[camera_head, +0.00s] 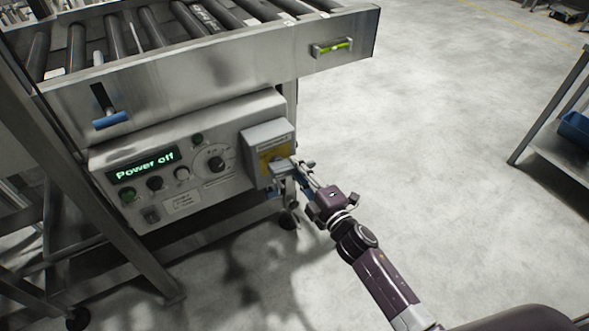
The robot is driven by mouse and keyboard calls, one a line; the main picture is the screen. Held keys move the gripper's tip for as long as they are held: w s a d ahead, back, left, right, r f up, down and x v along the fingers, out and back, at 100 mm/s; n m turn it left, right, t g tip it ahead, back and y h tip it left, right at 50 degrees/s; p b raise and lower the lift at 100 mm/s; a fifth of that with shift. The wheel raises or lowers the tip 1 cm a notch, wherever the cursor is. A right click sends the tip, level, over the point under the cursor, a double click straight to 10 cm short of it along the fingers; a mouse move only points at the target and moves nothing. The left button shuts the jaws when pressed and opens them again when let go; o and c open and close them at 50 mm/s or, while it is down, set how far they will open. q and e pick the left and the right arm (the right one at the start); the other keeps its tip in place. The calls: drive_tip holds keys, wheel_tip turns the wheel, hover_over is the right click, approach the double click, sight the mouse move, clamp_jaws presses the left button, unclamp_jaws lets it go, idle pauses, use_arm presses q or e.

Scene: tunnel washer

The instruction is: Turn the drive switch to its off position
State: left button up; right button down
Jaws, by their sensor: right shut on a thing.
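The drive switch (268,160) is a grey box with a yellow plate, on the right end of the control panel. My right gripper (289,168) reaches in from the lower right and is shut on the switch handle in front of the yellow plate. The fingers hide the handle, so its exact angle is hard to see. The control panel (228,195) has a lit green display (143,167) that reads "Power off". My left gripper is not in view.
The panel carries a round dial (216,163) and several knobs and buttons. Above it is a roller conveyor (215,75) on a metal frame with slanted legs (118,235). A table with a blue bin (576,130) stands at the right. The floor between is clear.

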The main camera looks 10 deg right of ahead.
drive_tip(key=shift+r+n, duration=0.3)
drive_tip(key=shift+n, duration=0.6)
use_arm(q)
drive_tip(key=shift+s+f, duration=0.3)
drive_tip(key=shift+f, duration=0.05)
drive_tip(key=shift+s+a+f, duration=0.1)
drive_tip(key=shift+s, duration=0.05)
use_arm(e)
drive_tip(key=c, duration=1.8)
unclamp_jaws()
drive_tip(key=shift+s, duration=0.1)
drive_tip(key=v, duration=1.2)
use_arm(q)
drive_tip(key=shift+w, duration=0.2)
use_arm(e)
drive_tip(key=shift+r, duration=0.1)
